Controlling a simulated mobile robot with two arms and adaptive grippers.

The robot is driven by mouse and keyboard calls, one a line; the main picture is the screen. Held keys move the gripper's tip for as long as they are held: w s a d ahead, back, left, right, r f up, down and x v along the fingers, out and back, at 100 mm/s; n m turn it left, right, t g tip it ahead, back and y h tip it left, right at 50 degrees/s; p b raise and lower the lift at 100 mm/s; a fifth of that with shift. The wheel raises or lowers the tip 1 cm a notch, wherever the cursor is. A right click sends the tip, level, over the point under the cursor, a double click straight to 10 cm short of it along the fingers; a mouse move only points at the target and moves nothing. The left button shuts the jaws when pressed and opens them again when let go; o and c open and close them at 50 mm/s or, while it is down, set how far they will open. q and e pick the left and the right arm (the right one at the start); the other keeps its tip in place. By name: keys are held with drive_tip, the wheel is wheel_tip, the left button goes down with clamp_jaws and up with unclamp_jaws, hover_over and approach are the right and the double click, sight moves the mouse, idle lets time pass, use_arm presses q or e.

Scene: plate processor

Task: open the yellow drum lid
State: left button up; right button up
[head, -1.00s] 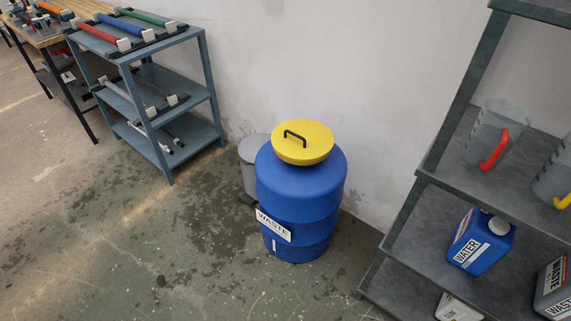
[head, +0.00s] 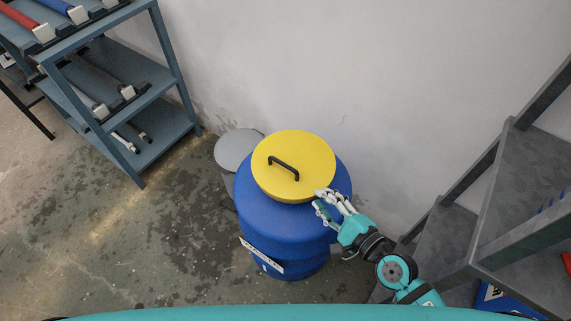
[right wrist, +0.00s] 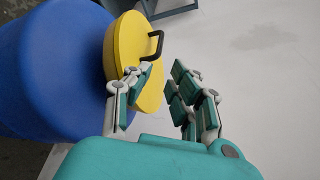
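The blue waste drum (head: 275,225) stands upright on the floor with the round yellow lid (head: 310,160) seated on top. A black bar handle (head: 284,165) rises from the lid. My right gripper (head: 321,199) is at the lid's right front rim, beside the handle and apart from it. In the right wrist view its fingers (right wrist: 164,72) are spread with nothing between them. The yellow lid (right wrist: 122,48) and handle (right wrist: 157,44) lie just beyond the left finger, which overlaps the lid's edge; I cannot tell whether they touch. My left gripper is not in view.
A grey round-topped bin (head: 238,150) stands behind the drum at left. A blue-grey shelf (head: 150,90) with tools is at the upper left. A dark grey shelf (head: 520,190) stands close on the right, near my right arm. A wall is behind the drum.

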sight(289, 169)
drive_tip(key=x, duration=1.6)
drive_tip(key=shift+f, duration=0.1)
clamp_jaws()
